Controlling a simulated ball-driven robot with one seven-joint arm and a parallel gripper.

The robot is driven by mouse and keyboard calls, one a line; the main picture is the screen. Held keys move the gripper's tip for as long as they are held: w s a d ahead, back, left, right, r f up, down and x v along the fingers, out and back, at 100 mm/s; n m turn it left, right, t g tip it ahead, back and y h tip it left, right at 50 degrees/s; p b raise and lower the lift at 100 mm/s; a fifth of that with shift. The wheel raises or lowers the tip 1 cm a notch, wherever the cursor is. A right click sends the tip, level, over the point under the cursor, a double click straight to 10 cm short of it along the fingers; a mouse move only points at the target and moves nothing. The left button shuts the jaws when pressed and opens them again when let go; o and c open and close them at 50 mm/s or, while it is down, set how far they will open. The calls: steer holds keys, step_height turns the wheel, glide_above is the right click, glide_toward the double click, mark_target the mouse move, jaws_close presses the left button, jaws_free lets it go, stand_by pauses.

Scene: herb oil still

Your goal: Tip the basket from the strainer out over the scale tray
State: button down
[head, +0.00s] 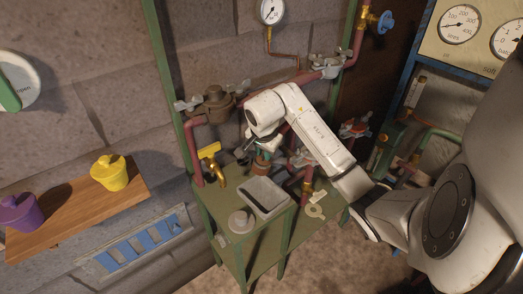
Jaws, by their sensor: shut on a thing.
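The scale tray (262,198) is a grey rectangular pan on the green stand, in the middle of the head view. My gripper (247,152) hangs from the white arm just behind and above the tray, in front of the red pipes. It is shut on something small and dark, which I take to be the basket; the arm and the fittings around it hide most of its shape. I cannot tell how far it is tilted. Which pipe fitting is the strainer is not clear from here. The tray's inside looks plain, with no visible contents.
A yellow tap (211,158) stands left of my gripper. A grey round weight-like piece (241,221) sits beside the tray. Red-handled valve (354,129) and clamped pipes crowd the right. Yellow (110,174) and purple (18,213) pots stand on a wooden shelf (85,216) at left.

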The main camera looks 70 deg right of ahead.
steer(key=shift+s+f+t, duration=0.1)
steer(key=shift+s+t, duration=0.3)
steer(key=shift+t, duration=0.5)
steer(key=shift+w+r, duration=0.2)
steer(key=shift+w, duration=0.05)
steer(key=shift+m+t, duration=0.3)
steer(key=shift+t, duration=0.1)
steer(key=shift+s+f+y, duration=0.3)
steer(key=shift+s+f, duration=0.05)
steer(key=shift+s, duration=0.1)
steer(key=shift+s+d+f+t+b, duration=0.15)
steer(key=shift+f+t+b, duration=0.1)
steer(key=shift+t+b, duration=0.25)
step_height(320, 180, down, 7)
steer(key=s+m+t+b, duration=0.2)
steer(key=t+b, duration=1.3)
steer(key=b, duration=1.7)
steer(key=m, duration=0.2)
steer(key=shift+s+d+m+y+b, duration=0.25)
steer(key=shift+d+m+y+b, duration=0.05)
steer(key=shift+d+y+b, duration=0.1)
